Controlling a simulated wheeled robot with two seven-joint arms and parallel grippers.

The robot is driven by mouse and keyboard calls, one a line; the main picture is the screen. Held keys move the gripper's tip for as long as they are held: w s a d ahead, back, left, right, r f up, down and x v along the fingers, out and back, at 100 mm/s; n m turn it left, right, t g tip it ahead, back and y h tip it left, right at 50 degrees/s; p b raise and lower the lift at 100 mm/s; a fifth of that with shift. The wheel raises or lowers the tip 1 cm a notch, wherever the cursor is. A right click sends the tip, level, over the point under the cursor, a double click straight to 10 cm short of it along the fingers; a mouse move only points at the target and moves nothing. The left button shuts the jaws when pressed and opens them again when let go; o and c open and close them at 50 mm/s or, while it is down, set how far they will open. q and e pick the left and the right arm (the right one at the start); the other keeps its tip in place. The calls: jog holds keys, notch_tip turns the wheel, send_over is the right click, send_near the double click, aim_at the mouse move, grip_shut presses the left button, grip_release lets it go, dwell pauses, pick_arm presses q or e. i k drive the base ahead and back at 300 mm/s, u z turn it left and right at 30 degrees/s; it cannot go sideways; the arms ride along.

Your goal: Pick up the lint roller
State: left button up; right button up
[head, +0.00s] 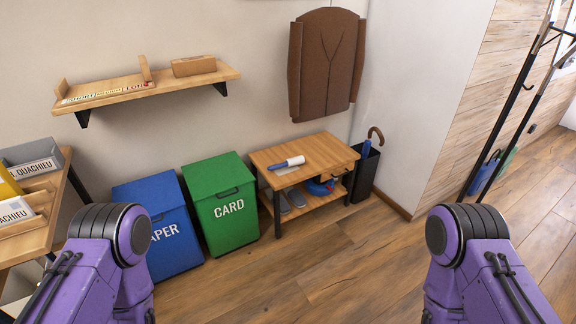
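The lint roller (294,162) has a white roll and a blue handle. It lies on the top of a small wooden bench (325,152) against the back wall, with the handle pointing left. A flat pale piece lies beneath or beside it. The purple parts at the lower left and lower right are my arms. Neither of my grippers shows in the head view. Both arms are well short of the bench, and nothing is seen touching the roller.
A green CARD bin (222,204) and a blue bin (170,227) stand left of the bench. A black umbrella stand (366,172) is on its right. A wall shelf (150,92) hangs above. A coat rack (518,90) stands at right. The floor before the bench is clear.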

aim_at(296, 161)
jog(key=z, duration=0.55)
jog(key=i, duration=1.15)
jog(key=z, duration=0.4)
jog(key=i, duration=1.05)
jog(key=u, duration=0.8)
jog(key=i, duration=1)
jog(key=u, duration=0.6)
